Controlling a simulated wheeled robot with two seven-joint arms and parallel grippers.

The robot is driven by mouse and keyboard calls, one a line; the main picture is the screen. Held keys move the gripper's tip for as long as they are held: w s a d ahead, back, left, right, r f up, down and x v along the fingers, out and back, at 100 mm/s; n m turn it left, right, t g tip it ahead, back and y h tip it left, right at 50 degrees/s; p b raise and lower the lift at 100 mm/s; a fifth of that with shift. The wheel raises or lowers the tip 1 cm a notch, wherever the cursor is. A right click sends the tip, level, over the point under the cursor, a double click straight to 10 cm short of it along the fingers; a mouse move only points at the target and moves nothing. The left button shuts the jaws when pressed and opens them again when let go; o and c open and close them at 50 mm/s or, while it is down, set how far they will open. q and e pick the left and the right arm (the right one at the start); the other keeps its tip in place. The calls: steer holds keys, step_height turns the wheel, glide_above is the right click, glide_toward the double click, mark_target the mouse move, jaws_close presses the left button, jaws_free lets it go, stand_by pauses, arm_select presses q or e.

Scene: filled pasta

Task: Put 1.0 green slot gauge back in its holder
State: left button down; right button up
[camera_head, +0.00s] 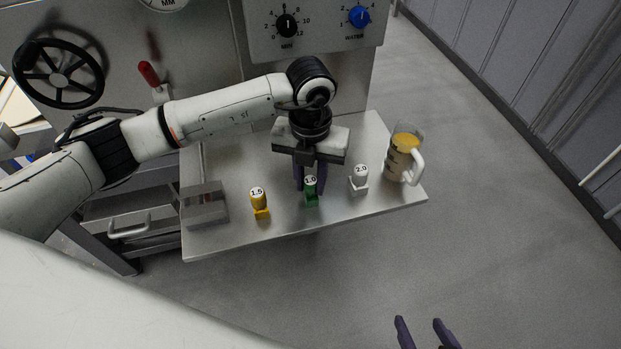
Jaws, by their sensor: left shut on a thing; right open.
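The green slot gauge (311,196), labelled 1.0, is upright at the middle of the metal shelf. My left gripper (310,186) points down over it, shut on it. Whether the gauge's base sits in a holder or is lifted off the shelf cannot be told. The yellow gauge (260,208), labelled 1.5, stands to its left, and the white gauge (359,184), labelled 2.0, to its right. My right gripper (424,330) is open and empty at the bottom edge, away from the shelf.
A clear jug (403,155) with orange-yellow liquid and a white handle stands at the shelf's right end. A metal block (204,204) sits at the left. A machine panel with dials (315,28) rises behind. The shelf's front strip (300,228) is bare.

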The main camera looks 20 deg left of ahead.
arm_select(q)
steer(key=shift+f, duration=0.25)
arm_select(e)
steer(key=shift+s+f, duration=0.15)
steer(key=shift+s, duration=0.2)
arm_select(q)
steer(key=c, duration=1.4)
jaws_free()
steer(key=shift+o, duration=1.2)
steer(key=shift+r, duration=0.1)
arm_select(e)
steer(key=shift+w, duration=0.15)
steer(key=shift+w+r, duration=0.2)
steer(key=shift+w, duration=0.05)
steer(key=shift+s+f, duration=0.2)
steer(key=shift+s, duration=0.1)
